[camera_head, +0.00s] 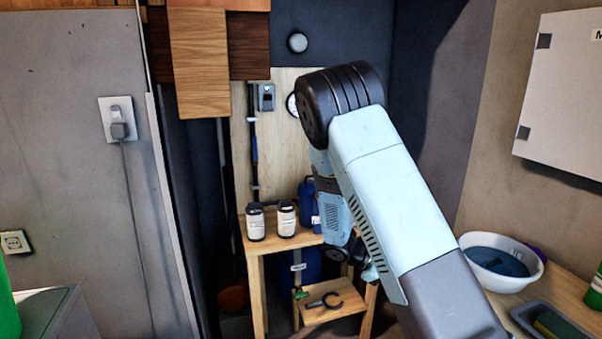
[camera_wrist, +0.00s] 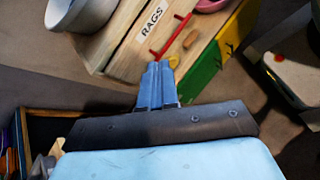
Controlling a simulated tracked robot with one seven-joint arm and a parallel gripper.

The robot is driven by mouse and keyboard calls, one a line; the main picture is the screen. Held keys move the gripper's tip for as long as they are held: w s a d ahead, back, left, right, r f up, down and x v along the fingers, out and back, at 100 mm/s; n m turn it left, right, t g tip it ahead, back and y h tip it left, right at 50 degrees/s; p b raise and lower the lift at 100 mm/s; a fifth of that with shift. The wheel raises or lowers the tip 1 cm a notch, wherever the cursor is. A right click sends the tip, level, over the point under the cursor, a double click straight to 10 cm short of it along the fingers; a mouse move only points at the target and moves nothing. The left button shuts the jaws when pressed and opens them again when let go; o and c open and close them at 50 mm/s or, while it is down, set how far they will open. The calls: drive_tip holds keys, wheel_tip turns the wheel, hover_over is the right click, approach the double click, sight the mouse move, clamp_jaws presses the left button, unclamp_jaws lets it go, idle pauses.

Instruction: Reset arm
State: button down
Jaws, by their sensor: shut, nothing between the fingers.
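My gripper (camera_wrist: 158,84) shows in the wrist view as two blue fingers pressed together with nothing between them. Beyond the fingertips is a wooden box (camera_wrist: 122,58) with a RAGS label and a red bar on it. I cannot tell how far the fingertips are from it. In the head view, my light blue arm rises from the lower right, bends at a dark joint and folds down in front of a small wooden table. The forearm is partly behind the upper arm, and the fingertips cannot be made out there.
The small wooden table (camera_head: 256,242) holds two white-labelled jars and a blue bottle; its lower shelf holds tools. At right, a bench carries a white basin (camera_head: 485,274). A white wall cabinet (camera_head: 564,95) hangs above. A grey panel (camera_head: 70,150) with a plug stands left.

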drive_tip(key=s+a+r+m+t+y, duration=0.2)
drive_tip(key=s+r+m+y, duration=0.3)
drive_tip(key=s+r, duration=0.7)
drive_tip(key=s+a+r+m+t+y, duration=0.2)
drive_tip(key=s+r+m+t+y, duration=0.3)
drive_tip(key=s+r, duration=0.8)
wheel_tip(320, 180, up, 7)
drive_tip(key=shift+f+m+y, duration=0.2)
drive_tip(key=shift+m+y, duration=0.4)
drive_tip(key=shift+m, duration=0.1)
